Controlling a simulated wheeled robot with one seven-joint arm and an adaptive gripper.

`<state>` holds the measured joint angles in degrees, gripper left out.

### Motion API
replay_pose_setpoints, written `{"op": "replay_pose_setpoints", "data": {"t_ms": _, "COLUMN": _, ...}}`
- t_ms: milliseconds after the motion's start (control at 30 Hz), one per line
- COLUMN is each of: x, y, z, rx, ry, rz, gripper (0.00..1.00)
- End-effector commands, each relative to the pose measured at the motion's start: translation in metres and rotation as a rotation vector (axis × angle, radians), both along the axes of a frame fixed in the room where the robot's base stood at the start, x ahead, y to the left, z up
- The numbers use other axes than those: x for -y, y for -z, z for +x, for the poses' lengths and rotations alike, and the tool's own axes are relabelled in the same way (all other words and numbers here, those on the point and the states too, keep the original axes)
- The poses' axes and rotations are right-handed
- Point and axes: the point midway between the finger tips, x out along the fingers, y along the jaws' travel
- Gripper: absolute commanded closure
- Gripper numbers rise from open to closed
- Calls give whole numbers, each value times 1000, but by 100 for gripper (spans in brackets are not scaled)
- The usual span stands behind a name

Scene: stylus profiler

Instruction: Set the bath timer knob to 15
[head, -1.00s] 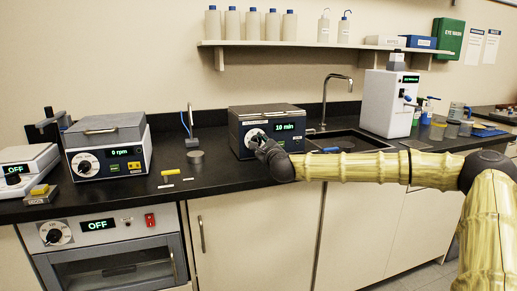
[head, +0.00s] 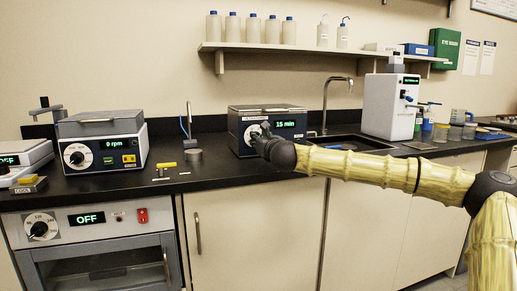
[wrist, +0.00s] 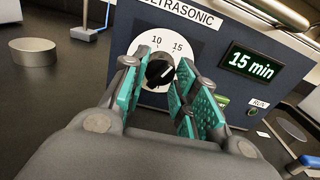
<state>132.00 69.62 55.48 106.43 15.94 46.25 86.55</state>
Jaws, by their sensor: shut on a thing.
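The ultrasonic bath (head: 240,112) is a dark blue box with a grey lid on the counter. In the wrist view its label, white dial plate (wrist: 177,35) with 10 and 15 marked, and display (wrist: 252,63) show close up. The display reads "15 min" in green. The black timer knob (wrist: 158,73) sits between the green-padded fingers of my gripper (wrist: 161,84), which is shut on it. In the head view my gripper (head: 262,137) covers most of the knob. A light mark on the knob points to the upper right, roughly towards 15.
A sink (head: 345,143) with a tall tap is right of the bath. A centrifuge (head: 103,141) reading "0 rpm" stands left. A grey cylinder (wrist: 33,51) and a small yellow item (head: 166,165) lie on the counter between them. An oven below reads OFF.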

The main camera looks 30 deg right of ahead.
Motion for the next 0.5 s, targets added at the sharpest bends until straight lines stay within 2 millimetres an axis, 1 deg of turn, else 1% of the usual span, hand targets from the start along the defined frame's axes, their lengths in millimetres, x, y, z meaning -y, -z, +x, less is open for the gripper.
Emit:
{"op": "replay_pose_setpoints", "data": {"t_ms": 100, "x": 1, "y": 0, "z": 0, "rx": 2, "ry": 1, "rz": 8, "gripper": 100}}
{"op": "replay_pose_setpoints", "data": {"t_ms": 133, "x": 1, "y": 0, "z": 0, "rx": 1, "ry": 1, "rz": 7, "gripper": 68}}
{"op": "replay_pose_setpoints", "data": {"t_ms": 233, "x": 1, "y": 0, "z": 0, "rx": 0, "ry": 1, "rz": 6, "gripper": 50}}
{"op": "replay_pose_setpoints", "data": {"t_ms": 500, "x": 0, "y": 0, "z": 0, "rx": 1, "ry": 0, "rz": 5, "gripper": 50}}
